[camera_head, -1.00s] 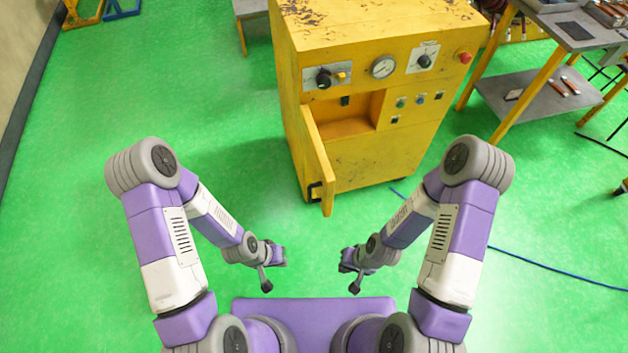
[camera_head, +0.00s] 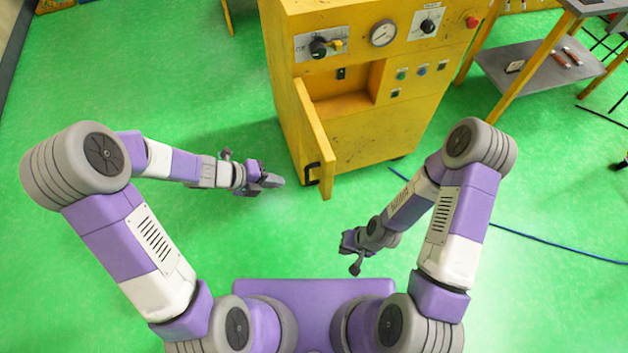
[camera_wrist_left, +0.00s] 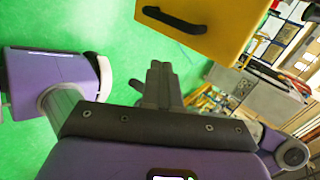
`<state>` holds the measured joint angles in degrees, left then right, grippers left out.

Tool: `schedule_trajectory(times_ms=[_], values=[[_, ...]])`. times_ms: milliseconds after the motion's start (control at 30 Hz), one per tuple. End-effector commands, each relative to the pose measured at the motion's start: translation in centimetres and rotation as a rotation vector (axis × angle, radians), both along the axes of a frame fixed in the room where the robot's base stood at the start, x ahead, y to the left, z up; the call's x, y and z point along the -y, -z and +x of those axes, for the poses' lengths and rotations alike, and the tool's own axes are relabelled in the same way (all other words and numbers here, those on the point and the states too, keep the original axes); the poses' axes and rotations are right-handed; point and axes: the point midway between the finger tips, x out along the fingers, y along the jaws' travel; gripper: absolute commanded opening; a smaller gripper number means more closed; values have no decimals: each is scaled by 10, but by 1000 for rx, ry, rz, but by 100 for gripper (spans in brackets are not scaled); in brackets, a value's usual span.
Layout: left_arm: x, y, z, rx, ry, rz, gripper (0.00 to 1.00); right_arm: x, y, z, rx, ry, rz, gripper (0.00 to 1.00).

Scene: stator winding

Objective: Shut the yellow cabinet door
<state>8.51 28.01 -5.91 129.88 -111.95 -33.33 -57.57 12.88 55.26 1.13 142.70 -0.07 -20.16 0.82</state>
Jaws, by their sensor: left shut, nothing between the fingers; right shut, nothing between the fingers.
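The yellow cabinet (camera_head: 375,130) stands ahead of me, with dials, a gauge and buttons on its front. Its yellow door (camera_head: 314,135) is hinged on the left and stands open toward me, showing the recess behind it. The door has a black handle (camera_head: 312,173) on its outer face. My left gripper (camera_head: 277,181) is shut and empty, just left of the door and apart from it. In the left wrist view my left gripper (camera_wrist_left: 159,80) points up, with the door (camera_wrist_left: 225,30) and its handle (camera_wrist_left: 174,20) beyond. My right gripper (camera_head: 356,267) is shut and empty, low over the floor.
A grey workbench with yellow legs and a lower shelf (camera_head: 535,75) stands to the right of the cabinet. A blue cable (camera_head: 555,251) lies on the green floor at right. The floor left of the cabinet is clear.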

Motion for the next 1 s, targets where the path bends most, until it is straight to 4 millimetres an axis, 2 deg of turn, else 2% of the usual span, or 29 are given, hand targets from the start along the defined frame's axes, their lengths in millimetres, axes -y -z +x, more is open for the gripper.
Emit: schedule_trajectory(times_ms=[133, 267, 633, 800, 1000], values=[[3, 4, 0, 29, 42, 16, 0, 0, 5, 0, 0, 0, 0, 0], [15, 18, 3, 25, 42, 13, 0, 0, 15, 0, 0, 0, 0, 0], [69, 72, 21, 24, 40, 13, 0, 0, 56, 0, 0, 0, 0, 0], [94, 69, 29, 27, 39, 13, 0, 0, 60, 0, 0, 0, 0, 0], [106, 68, 33, 24, 36, 14, 0, 0, 61, 0, 0, 0, 0, 0]])
